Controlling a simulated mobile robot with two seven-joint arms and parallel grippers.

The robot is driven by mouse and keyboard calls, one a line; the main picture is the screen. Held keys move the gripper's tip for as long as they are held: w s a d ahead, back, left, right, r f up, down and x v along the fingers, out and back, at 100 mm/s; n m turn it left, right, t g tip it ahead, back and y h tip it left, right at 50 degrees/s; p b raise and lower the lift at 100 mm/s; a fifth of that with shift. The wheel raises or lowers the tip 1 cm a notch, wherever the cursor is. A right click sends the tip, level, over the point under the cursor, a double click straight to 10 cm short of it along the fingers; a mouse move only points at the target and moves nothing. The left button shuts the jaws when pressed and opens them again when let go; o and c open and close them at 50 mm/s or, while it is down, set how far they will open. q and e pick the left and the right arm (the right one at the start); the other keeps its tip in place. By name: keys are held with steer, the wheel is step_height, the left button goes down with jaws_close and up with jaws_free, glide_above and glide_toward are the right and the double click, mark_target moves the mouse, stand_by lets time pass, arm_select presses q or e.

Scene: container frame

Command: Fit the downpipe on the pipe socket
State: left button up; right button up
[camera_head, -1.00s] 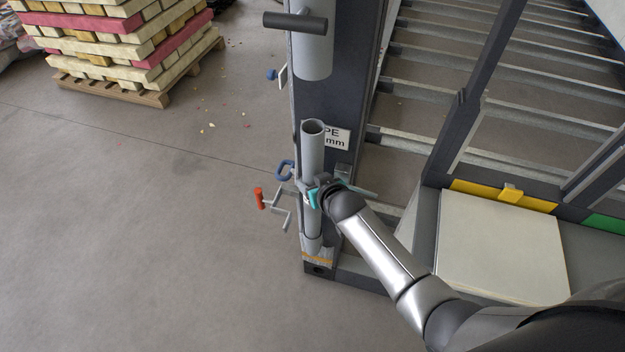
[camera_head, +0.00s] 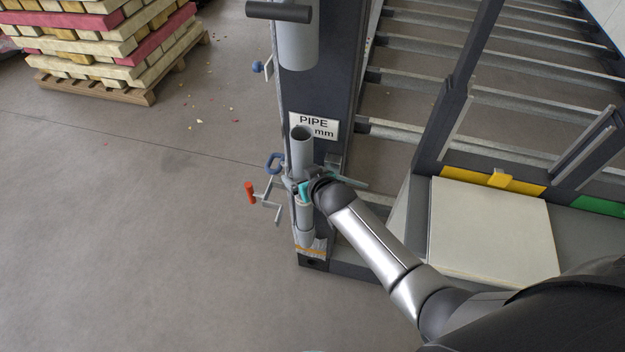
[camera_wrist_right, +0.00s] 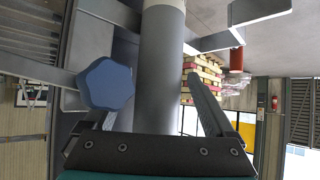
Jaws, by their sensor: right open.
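The downpipe (camera_head: 301,155) is a grey tube standing upright against the dark post, open end up. My right gripper (camera_head: 304,188) is at its middle, with the arm coming in from the right. In the right wrist view the downpipe (camera_wrist_right: 160,75) runs between the spread fingers, and the jaws are open around it. The pipe socket (camera_head: 306,238) appears to be the grey piece at the post's foot, above an orange band. The tube's lower end reaches down to it, but I cannot tell how deep it sits. My left gripper is out of view.
A wider grey pipe (camera_head: 298,45) is above. A sign (camera_head: 314,125) is on the post.

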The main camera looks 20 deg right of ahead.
steer(key=p+v, duration=0.4)
steer(key=v, duration=1.1)
steer(key=shift+w, duration=0.1)
